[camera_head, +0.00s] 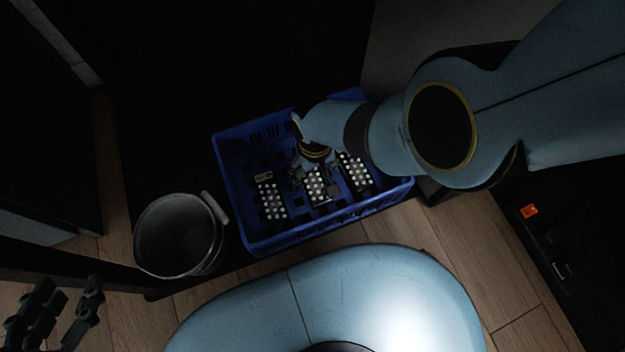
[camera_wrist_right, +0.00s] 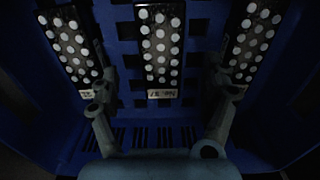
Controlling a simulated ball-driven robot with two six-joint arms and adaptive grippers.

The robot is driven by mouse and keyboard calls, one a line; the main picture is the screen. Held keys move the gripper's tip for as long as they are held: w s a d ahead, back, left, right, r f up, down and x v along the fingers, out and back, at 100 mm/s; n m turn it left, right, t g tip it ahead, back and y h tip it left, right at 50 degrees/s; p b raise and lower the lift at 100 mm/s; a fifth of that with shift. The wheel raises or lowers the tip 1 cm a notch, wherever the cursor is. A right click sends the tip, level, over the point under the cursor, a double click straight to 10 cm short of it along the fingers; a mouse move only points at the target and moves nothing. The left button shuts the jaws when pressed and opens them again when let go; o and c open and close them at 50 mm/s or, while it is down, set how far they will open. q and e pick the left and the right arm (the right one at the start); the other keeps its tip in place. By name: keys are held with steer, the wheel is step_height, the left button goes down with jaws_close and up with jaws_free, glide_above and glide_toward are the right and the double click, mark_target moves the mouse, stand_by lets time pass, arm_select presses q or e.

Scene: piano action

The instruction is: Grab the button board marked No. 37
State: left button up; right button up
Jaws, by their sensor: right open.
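Three dark button boards with rows of white buttons lie in a blue crate (camera_head: 232,180). In the right wrist view, the middle board (camera_wrist_right: 160,45) carries a small white label that appears to read No. 37 upside down. It also shows in the head view (camera_head: 317,188). The left board (camera_head: 271,200) and right board (camera_head: 358,172) flank it; their labels are hard to read. My right gripper (camera_wrist_right: 165,98) is open and empty above the crate, its fingers either side of the middle board's labelled end, with no visible contact. My left gripper (camera_head: 66,296) is open and empty, far from the crate.
A round metal bucket (camera_head: 178,236) stands just left of the crate. The crate's walls surround the boards. Wooden floor (camera_head: 480,245) shows in front and to the right. A dark unit with an orange button (camera_head: 529,210) is at the right.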

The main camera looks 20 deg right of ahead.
mark_target(314, 181)
step_height(314, 181, down, 2)
steer(key=shift+f+b, duration=0.1)
steer(key=shift+b, duration=0.75)
steer(key=shift+a+f+b, duration=0.1)
steer(key=shift+f+b, duration=0.35)
step_height(314, 181, down, 2)
steer(key=shift+w+f+b, duration=0.1)
steer(key=shift+b, duration=0.8)
arm_select(q)
steer(key=w+d+r+m+t+h, duration=0.1)
steer(key=w+r+t, duration=0.4)
steer(key=r, duration=0.6)
steer(key=w+d+r+m+t+h, duration=0.1)
steer(key=w+r+t+h, duration=0.1)
steer(key=w+r+t, duration=0.4)
step_height(314, 181, up, 6)
steer(key=shift+d+f+m+t+h, duration=0.25)
steer(key=shift+d+m+t+h, duration=0.05)
steer(key=shift+t, duration=0.2)
arm_select(e)
steer(key=shift+c, duration=0.3)
steer(key=c, duration=1.4)
